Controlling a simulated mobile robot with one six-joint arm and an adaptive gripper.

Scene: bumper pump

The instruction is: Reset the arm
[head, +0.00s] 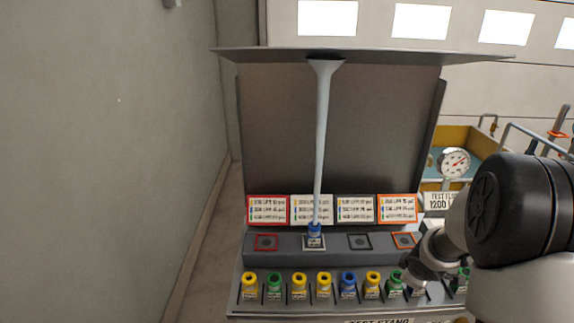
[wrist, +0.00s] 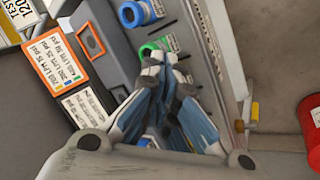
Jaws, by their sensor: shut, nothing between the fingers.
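My gripper (wrist: 165,60) is shut and empty in the wrist view, its blue-grey fingertips together beside a green-collared piece (wrist: 155,47) in the front row of the test stand. In the head view my arm comes in from the right over the stand's right end, and the fingers are hard to make out there. A blue-collared piece (head: 315,232) stands upright in the white-framed slot, with a pale column rising above it to the hood. The red-framed slot (head: 266,242) and black-framed slot (head: 359,241) look empty. The orange-framed slot (head: 403,240) is partly covered by my arm.
The front row holds several pieces with yellow (head: 249,281), green and blue collars. Printed cards (head: 311,209) stand behind the slots. A gauge (head: 454,163) and yellow tank (head: 462,136) are behind right. A wall (head: 100,160) is left. A red cylinder (wrist: 312,130) shows in the wrist view.

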